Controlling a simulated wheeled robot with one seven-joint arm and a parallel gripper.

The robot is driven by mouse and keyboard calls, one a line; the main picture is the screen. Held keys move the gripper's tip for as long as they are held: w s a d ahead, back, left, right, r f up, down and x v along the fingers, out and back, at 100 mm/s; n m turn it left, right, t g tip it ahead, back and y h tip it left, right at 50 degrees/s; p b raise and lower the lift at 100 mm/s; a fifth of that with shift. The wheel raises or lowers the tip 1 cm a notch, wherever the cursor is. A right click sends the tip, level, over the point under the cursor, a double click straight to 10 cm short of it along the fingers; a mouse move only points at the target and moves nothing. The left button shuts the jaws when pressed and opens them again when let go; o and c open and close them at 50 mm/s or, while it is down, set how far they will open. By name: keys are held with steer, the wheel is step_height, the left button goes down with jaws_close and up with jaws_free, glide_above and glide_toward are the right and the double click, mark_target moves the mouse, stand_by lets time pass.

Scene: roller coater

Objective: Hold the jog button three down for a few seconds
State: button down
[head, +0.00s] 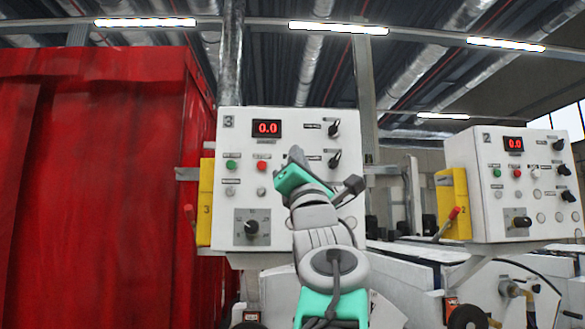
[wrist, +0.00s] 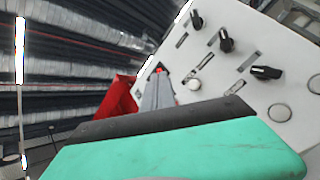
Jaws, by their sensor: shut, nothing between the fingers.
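Control panel three (head: 228,236) is a white box with a "3" and a red "0.0" display. It carries a green button (head: 231,165), a red button (head: 261,166) and two pale buttons below, one of them a grey button (head: 261,193). Labels are too small to read, so I cannot tell which is the jog button. My gripper (head: 296,153) is shut and empty in front of the panel's middle, hiding part of it. In the wrist view the shut fingers (wrist: 158,80) point toward the panel, left of a white round button (wrist: 195,85); contact cannot be told.
Black knobs (head: 334,129) stick out at the panel's right, and a large selector (head: 251,227) at its lower part. A yellow box (head: 205,203) with a red lever is on its left side. Panel two (head: 480,222) stands right. A red curtain (head: 90,180) fills the left.

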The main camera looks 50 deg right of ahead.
stand_by(0.3)
steer(key=w+d+p, duration=0.5)
steer(key=w+d, duration=0.1)
steer(key=shift+d, duration=0.3)
steer(key=shift+d, duration=0.1)
stand_by(1.9)
steer(key=shift+w+d, duration=0.25)
